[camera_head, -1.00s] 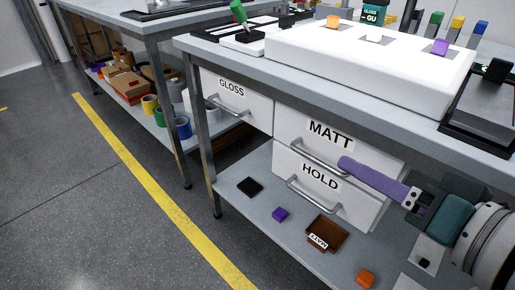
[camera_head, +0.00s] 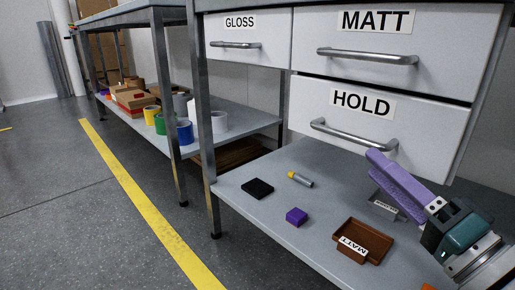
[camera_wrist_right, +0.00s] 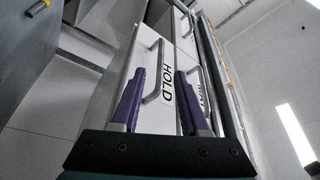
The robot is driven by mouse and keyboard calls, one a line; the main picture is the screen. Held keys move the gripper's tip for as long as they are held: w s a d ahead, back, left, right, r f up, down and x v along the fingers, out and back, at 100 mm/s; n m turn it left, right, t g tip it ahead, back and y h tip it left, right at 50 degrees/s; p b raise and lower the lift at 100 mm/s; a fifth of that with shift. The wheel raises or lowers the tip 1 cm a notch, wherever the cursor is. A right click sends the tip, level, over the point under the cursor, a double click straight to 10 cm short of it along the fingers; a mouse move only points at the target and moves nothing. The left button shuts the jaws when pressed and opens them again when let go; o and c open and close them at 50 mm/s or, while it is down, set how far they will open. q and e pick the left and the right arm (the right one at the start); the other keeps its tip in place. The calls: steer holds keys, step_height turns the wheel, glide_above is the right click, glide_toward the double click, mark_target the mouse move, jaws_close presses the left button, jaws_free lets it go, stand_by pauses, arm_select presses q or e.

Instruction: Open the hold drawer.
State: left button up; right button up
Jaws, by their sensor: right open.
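The hold drawer (camera_head: 440,133) is a white front with a black HOLD label, below the MATT drawer, and looks closed. Its grey bar handle (camera_head: 350,136) runs across the front. My right gripper (camera_head: 378,160) has purple fingers and shows just below and right of this handle, apart from it. In the right wrist view my right gripper (camera_wrist_right: 161,72) is open, fingers pointing toward the hold drawer front. The drawer's handle (camera_wrist_right: 155,72) appears between the fingertips, with nothing gripped. My left gripper is not in view.
The MATT drawer (camera_head: 440,45) is above and the GLOSS drawer (camera_head: 240,50) is to the left.

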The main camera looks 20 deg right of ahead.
mark_target(346, 133)
steer(key=b+x, duration=0.3)
steer(key=x, duration=0.5)
steer(key=shift+w, duration=0.3)
steer(key=shift+w+r, duration=0.2)
steer(key=shift+w, duration=0.35)
jaws_close()
stand_by(0.5)
